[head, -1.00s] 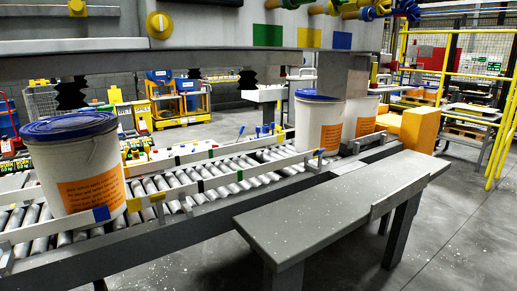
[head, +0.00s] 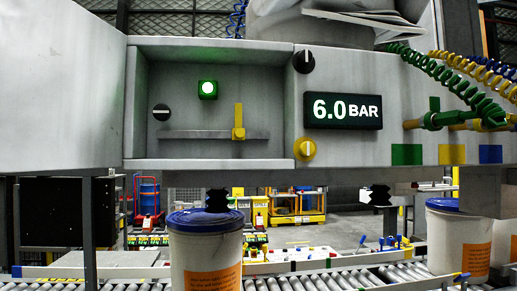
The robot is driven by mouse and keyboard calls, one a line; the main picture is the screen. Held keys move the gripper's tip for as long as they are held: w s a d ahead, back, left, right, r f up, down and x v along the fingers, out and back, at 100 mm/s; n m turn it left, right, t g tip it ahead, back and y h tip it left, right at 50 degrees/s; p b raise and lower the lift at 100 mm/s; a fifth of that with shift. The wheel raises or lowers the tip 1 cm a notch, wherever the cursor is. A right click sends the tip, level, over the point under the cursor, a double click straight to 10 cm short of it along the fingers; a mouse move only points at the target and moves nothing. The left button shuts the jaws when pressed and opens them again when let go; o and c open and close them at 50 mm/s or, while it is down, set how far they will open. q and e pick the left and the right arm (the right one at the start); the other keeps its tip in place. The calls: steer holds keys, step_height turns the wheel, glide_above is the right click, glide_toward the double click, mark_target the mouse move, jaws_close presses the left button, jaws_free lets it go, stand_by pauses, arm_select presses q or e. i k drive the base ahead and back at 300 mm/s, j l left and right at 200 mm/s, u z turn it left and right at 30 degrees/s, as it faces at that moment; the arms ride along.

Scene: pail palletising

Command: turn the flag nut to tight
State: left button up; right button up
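A yellow upright piece (head: 238,123), which looks like the flag nut, stands on a narrow horizontal ledge (head: 190,134) in the recess of the grey machine. Its tab points straight up above a wider yellow base. I cannot tell from this view whether it is tight. Neither of my grippers can be made out in the head view.
Beside the recess are a black knob (head: 304,61), a yellow knob (head: 305,150) and a lit 6.0 BAR display (head: 343,110). A green lamp (head: 207,89) glows inside. Below, white pails (head: 205,255) stand on a roller conveyor (head: 310,280). Coiled hoses (head: 455,85) hang at right.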

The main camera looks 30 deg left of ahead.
mark_target(162, 112)
steer(key=u, duration=1.3)
